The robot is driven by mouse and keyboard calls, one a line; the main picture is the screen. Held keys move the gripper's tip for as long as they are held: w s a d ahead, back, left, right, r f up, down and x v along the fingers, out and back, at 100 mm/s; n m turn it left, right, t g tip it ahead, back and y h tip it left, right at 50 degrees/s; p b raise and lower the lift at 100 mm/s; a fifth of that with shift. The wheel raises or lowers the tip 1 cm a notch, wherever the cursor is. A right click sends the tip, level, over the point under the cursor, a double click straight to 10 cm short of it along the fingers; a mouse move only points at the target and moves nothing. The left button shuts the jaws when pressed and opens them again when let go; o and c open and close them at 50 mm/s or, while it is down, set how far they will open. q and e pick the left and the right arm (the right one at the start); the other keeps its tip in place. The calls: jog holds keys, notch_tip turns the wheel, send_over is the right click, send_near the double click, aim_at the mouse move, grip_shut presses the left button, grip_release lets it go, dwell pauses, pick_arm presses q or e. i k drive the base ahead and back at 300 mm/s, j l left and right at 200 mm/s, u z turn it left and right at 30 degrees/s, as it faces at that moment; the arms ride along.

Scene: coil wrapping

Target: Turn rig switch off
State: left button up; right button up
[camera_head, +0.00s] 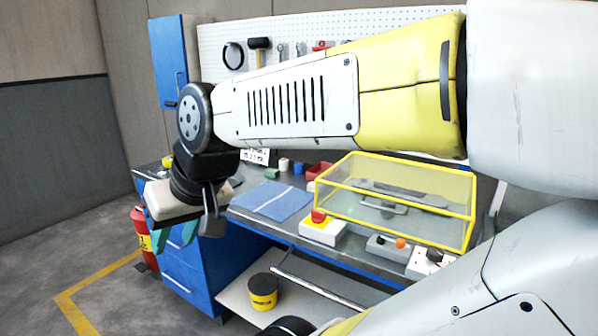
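My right gripper (175,238) hangs at the left of the head view, in front of the blue drawer cabinet. Its teal fingers are apart with nothing seen between them. Three control boxes stand along the bench's front edge, well to the right of the gripper. One is a white box with a red button (318,216). One is a grey box with an orange knob (400,243). One is a white box with a dark switch (434,255), partly hidden by my arm. Which is the rig switch, and its position, I cannot tell. My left gripper is not in view.
A yellow-framed clear guard (395,200) stands on the bench behind the boxes. A blue cloth (270,201) lies left of it. A yellow-and-black tub (263,291) sits on the lower shelf. A red extinguisher (143,238) stands at the left.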

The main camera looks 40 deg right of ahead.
aim_at(318, 218)
jog(key=k+j+z, duration=0.15)
jog(key=z, duration=1.3)
